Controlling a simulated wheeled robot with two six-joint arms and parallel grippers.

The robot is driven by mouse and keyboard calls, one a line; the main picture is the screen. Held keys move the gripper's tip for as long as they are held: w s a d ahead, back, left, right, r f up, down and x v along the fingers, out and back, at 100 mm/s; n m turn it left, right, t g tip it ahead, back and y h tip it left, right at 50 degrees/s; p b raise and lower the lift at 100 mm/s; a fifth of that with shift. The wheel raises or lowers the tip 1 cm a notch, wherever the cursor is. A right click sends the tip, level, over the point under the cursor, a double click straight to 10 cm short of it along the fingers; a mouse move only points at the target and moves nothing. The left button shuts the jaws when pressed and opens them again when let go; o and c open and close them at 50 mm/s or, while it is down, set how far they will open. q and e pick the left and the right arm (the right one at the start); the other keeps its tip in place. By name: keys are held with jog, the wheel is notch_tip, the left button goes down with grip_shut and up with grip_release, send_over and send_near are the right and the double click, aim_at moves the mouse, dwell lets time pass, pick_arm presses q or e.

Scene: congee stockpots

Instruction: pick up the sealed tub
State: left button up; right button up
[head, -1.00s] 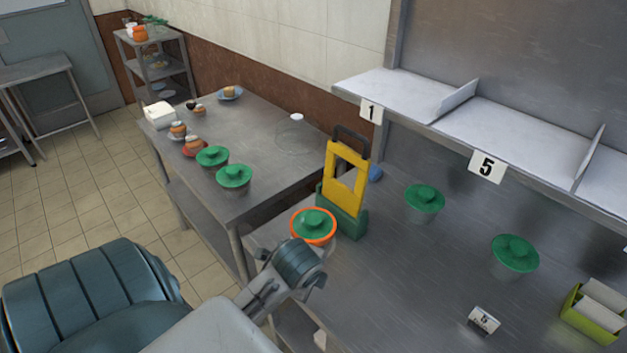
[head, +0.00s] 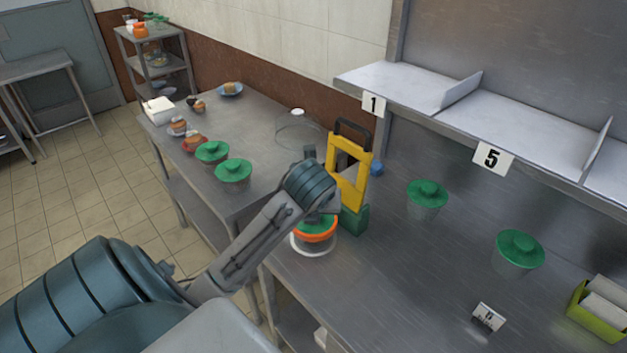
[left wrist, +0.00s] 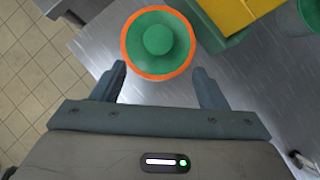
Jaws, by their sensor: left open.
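The tub with a green knobbed lid and an orange rim (head: 316,236) stands upright on the near left part of the steel counter; I take it for the sealed tub. Its pale lower body shows below the rim, and my arm hides part of its lid in the head view. In the left wrist view the tub (left wrist: 157,42) sits just ahead of and between the two fingertips. My left gripper (left wrist: 162,73) is open and empty, with a finger on either side of the line to the tub. My right gripper is not in view.
A yellow and green stand (head: 352,188) is right beside the tub. Other green-lidded tubs stand on the counter (head: 427,196) and the side table (head: 233,172). A shelf (head: 415,85) with number cards hangs above.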

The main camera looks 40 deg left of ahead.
aim_at(314, 232)
pick_arm(q)
jog(key=x, duration=0.3)
jog(key=shift+w+a+f, duration=0.2)
jog(key=shift+f, duration=0.05)
jog(key=x, duration=0.2)
jog(key=p+x, duration=0.1)
jog(key=x, duration=0.2)
jog(key=shift+w+a+r, duration=0.1)
jog(key=shift+a, duration=0.2)
grip_shut()
jog(key=shift+r, duration=0.1)
